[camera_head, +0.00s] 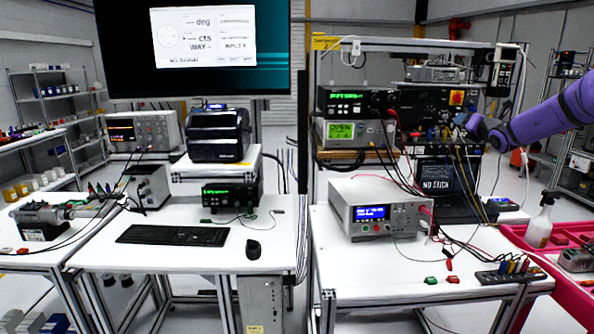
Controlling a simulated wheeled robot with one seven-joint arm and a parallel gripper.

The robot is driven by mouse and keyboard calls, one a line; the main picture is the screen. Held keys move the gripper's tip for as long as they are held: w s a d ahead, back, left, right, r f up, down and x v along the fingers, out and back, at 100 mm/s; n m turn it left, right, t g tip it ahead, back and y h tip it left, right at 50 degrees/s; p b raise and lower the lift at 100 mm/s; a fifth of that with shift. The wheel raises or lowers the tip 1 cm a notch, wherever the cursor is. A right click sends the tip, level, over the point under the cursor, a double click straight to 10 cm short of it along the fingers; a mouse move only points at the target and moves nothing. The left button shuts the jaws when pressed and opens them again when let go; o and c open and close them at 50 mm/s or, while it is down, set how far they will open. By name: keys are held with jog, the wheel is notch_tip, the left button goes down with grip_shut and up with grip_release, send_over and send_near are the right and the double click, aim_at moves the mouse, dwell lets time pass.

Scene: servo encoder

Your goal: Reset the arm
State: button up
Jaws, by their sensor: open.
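My purple arm comes in from the right edge at mid-height. Its grey wrist end points left, and my gripper (466,121) is at the tip, small and dark against the instruments behind it. It is in front of the right-hand rack, above the dark case marked "NO STICK" (440,188). The fingers are hard to make out among the cables, and I see nothing held in them.
A bench meter with a blue display (382,213) stands on the right white bench (345,283). Cables hang from the stacked instruments (356,102) close to my gripper. A pink cart (572,298) with a spray bottle (540,222) is at right. A monitor (205,85) hangs at upper left.

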jog(key=s+a+r+n+g+y, duration=0.1)
jog(key=s+a+r+n+y, duration=0.1)
jog(key=s+a+n, duration=0.3)
jog(key=s+a+r+n+g+y, duration=0.2)
jog(key=a+r+n, duration=0.15)
jog(key=a, duration=0.45)
jog(key=s+a+r+n+g+y, duration=0.1)
jog(key=s+a+r+n+y, duration=0.1)
jog(key=s+a+n, duration=0.3)
jog(key=s+a+n+g, duration=0.4)
jog(key=s+a+n, duration=0.6)
jog(key=s+a, duration=0.15)
jog(key=s+a+f+n+g+h, duration=0.1)
jog(key=s+n+g, duration=0.1)
jog(key=s+n, duration=0.5)
jog(key=s+a+f+n+g+h, duration=0.1)
jog(key=s+f+n, duration=0.1)
jog(key=s, duration=1)
jog(key=s+d+f+n+g+h, duration=0.1)
jog(key=s+d+f+n+h, duration=0.1)
jog(key=s, duration=0.7)
jog(key=s+d+f+n+h, duration=0.3)
jog(key=s+n, duration=0.3)
jog(key=s, duration=0.3)
jog(key=shift+d+f+g, duration=0.4)
jog(key=shift+d+f, duration=0.35)
jog(key=shift+d, duration=0.1)
jog(key=shift+s, duration=0.1)
